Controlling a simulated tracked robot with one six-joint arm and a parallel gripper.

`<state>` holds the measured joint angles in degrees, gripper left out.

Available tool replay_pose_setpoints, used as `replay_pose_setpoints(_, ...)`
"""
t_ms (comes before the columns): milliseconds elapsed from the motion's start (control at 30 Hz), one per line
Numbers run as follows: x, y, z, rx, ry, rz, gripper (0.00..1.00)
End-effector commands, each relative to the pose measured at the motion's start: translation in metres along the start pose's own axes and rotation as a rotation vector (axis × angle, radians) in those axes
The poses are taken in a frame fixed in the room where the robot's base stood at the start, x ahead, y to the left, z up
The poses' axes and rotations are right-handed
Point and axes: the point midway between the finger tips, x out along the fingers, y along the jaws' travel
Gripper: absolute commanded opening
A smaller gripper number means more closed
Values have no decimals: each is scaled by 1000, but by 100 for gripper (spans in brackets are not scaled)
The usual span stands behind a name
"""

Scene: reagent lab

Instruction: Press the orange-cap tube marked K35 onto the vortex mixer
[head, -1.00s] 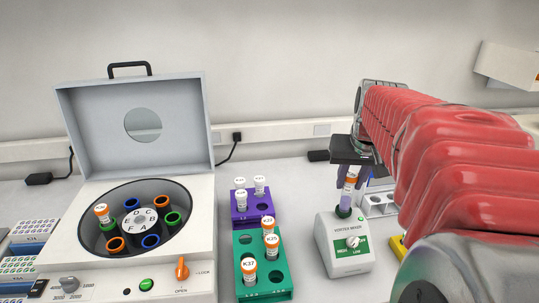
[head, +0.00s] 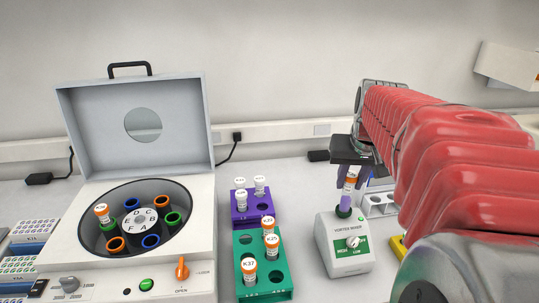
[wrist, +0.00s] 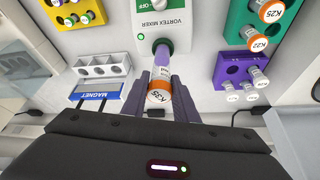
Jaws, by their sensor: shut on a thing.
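The orange-cap tube marked K35 (wrist: 160,97) is held upright between the two purple-grey fingers of my gripper (wrist: 163,80). Its orange and white cap (head: 349,184) also shows in the head view. The tube's lower end meets the dark cup on top of the vortex mixer (head: 343,251); how hard it presses cannot be told. The mixer also shows in the wrist view (wrist: 172,18), with a small green light near the cup. My gripper (head: 346,196) is shut on the tube from above, and the fingers partly hide it.
A green rack (head: 263,277) with several orange-cap tubes and a purple rack (head: 253,214) with white-cap tubes stand left of the mixer. An open centrifuge (head: 130,232) is further left. A white rack (head: 379,206) with a blue magnet label (wrist: 97,95) stands beside the mixer.

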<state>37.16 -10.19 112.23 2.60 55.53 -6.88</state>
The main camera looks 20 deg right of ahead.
Motion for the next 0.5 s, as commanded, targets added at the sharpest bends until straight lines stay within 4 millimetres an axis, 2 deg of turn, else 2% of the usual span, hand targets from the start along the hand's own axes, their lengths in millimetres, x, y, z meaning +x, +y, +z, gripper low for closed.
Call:
replay_pose_setpoints(167, -2, 0, -1, 0, 0, 0, 10)
replay_pose_setpoints(500, -20, 0, -8, 0, 0, 0, 10)
